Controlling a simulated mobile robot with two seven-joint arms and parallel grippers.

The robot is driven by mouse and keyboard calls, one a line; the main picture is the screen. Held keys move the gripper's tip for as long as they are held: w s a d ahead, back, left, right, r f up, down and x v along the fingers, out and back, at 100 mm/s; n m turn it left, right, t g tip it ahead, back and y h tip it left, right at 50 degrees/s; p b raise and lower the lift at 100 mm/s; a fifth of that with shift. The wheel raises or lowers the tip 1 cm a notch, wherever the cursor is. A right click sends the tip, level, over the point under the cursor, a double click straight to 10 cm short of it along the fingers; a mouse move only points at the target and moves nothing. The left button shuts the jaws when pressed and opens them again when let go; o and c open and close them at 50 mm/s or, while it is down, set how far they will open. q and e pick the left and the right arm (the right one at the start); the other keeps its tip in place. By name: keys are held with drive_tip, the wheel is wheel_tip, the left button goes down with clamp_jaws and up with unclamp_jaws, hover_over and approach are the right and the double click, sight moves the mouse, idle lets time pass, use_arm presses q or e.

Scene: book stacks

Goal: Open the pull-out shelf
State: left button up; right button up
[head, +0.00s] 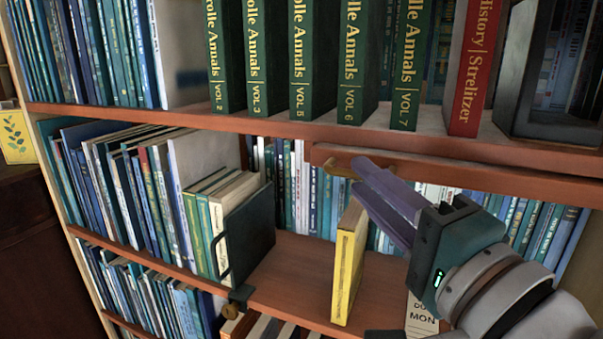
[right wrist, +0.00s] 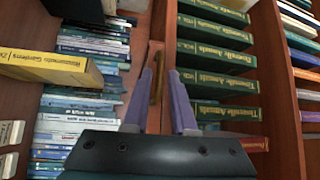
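The pull-out shelf (head: 480,176) is a reddish-brown wooden board under the shelf that bears the green books. A brass-coloured handle (head: 342,164) is on its front edge, and it also shows in the right wrist view (right wrist: 156,78). My right gripper (head: 366,166) has two purple fingers whose tips are at the handle in the head view. In the right wrist view the gripper (right wrist: 160,72) is open, with its fingers apart and the handle showing between them. Whether they touch it I cannot tell. My left gripper is not in view.
Green Annals books (head: 300,60) and a red book (head: 474,65) stand above. A yellow book (head: 348,262) stands below the gripper. A dark bookend (head: 248,235) is beside books at left. The lower shelf (head: 300,270) has bare room between bookend and yellow book.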

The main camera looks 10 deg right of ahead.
drive_tip(key=shift+x, duration=1.5)
drive_tip(key=shift+c, duration=0.3)
clamp_jaws()
